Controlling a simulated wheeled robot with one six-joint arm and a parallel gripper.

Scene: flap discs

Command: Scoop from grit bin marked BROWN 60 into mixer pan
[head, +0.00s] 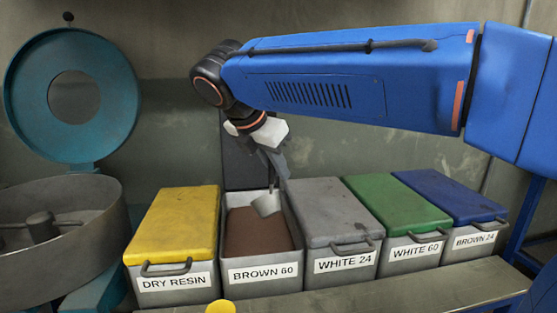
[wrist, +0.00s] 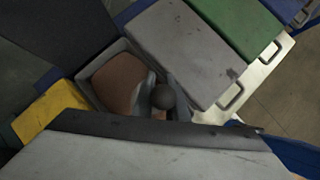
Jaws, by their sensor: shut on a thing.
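The grit bin marked BROWN 60 (head: 262,274) stands open, with brown grit (head: 255,232) inside; the grit also shows in the wrist view (wrist: 112,80). My gripper (head: 272,172) points down over the back right of this bin. It is shut on a grey scoop (head: 267,204), whose cup is inside the bin at or just above the grit. I cannot tell how much grit the cup holds. In the wrist view the fingers (wrist: 164,97) close around a dark round handle end. The mixer pan (head: 100,215), a round grey metal tub, is at the far left and partly cut off.
The DRY RESIN bin with yellow lid (head: 175,222) stands between pan and open bin. Closed WHITE 24 (head: 330,212), WHITE 60 (head: 397,204) and BROWN 24 (head: 450,195) bins stand to the right. A dark raised panel (head: 243,165) is behind the open bin. A teal ring-shaped cover (head: 117,95) rises behind the pan.

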